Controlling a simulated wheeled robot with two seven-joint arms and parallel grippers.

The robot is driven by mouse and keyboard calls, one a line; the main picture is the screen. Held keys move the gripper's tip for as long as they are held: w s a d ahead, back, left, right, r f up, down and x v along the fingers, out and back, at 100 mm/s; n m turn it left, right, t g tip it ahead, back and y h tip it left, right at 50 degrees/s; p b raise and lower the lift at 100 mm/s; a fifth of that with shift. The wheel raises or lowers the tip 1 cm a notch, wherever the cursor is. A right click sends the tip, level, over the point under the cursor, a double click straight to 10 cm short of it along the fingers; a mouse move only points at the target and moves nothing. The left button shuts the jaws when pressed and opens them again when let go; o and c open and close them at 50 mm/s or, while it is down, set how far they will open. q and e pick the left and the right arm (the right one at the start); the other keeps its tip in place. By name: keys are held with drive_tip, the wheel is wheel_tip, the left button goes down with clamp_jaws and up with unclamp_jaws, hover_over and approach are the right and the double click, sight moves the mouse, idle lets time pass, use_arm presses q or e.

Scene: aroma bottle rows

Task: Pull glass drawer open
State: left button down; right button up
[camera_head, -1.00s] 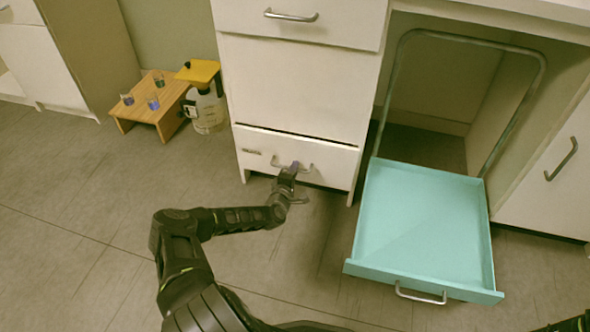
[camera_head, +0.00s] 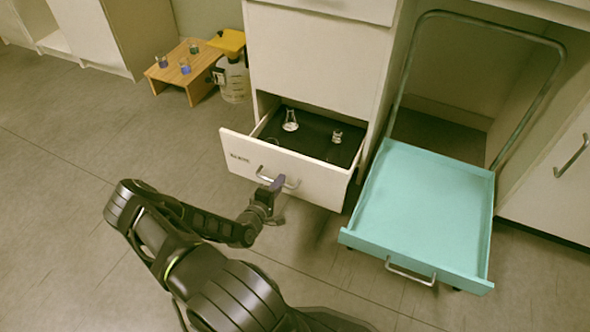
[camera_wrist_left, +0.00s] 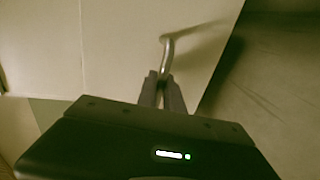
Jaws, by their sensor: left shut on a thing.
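The white glass drawer (camera_head: 315,184) at the bottom of the cabinet is part-way open, with glassware inside on a dark floor: a small flask (camera_head: 290,121) and a small bottle (camera_head: 337,136). My left gripper (camera_head: 275,186) is shut on the drawer's metal handle (camera_head: 262,173). In the left wrist view the fingers (camera_wrist_left: 162,85) close around the handle (camera_wrist_left: 166,52), with the drawer front (camera_wrist_left: 120,50) behind it. My right gripper is not in view.
A turquoise cart tray (camera_head: 420,215) with a handle stands to the right of the drawer. A wooden stool (camera_head: 183,72) with small beakers and a yellow-topped bottle (camera_head: 233,80) stand at the back left. Floor in front is clear.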

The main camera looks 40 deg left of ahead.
use_arm(q)
drive_tip(key=f+v, duration=0.1)
drive_tip(key=v, duration=0.6)
drive_tip(key=shift+s+d+f+p, duration=0.2)
drive_tip(key=shift+s+p, duration=0.25)
drive_tip(key=shift+s, duration=0.05)
drive_tip(key=c, duration=1.5)
unclamp_jaws()
drive_tip(key=p+v, duration=0.2)
drive_tip(key=v, duration=0.5)
drive_tip(key=shift+s+d, duration=0.15)
drive_tip(key=shift+s, duration=0.2)
